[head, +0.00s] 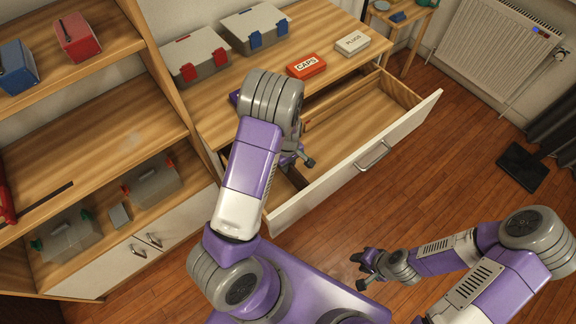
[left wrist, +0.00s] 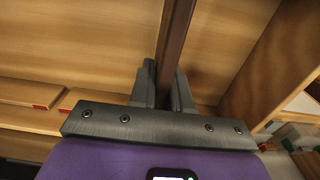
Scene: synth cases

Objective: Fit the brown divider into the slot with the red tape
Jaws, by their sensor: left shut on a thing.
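The brown divider (left wrist: 176,38) is a dark, narrow bar in the left wrist view, running up from between the fingers of my left gripper (left wrist: 166,88). The fingers are shut on it. In the head view my left gripper is over the left part of the open drawer (head: 352,133), mostly hidden by my own arm. Two small red marks (left wrist: 40,107) show on pale wooden strips at the left of the left wrist view, apart from the divider. I cannot tell whether the divider touches a slot. My right gripper (head: 365,262) is off to the right, above the floor; its fingers are too small to judge.
On the worktop stand a red-latched case (head: 195,58), a blue-latched case (head: 254,27), a red CAPS box (head: 306,66) and a white PLUGS box (head: 352,42). Shelves (head: 95,140) stand at the left.

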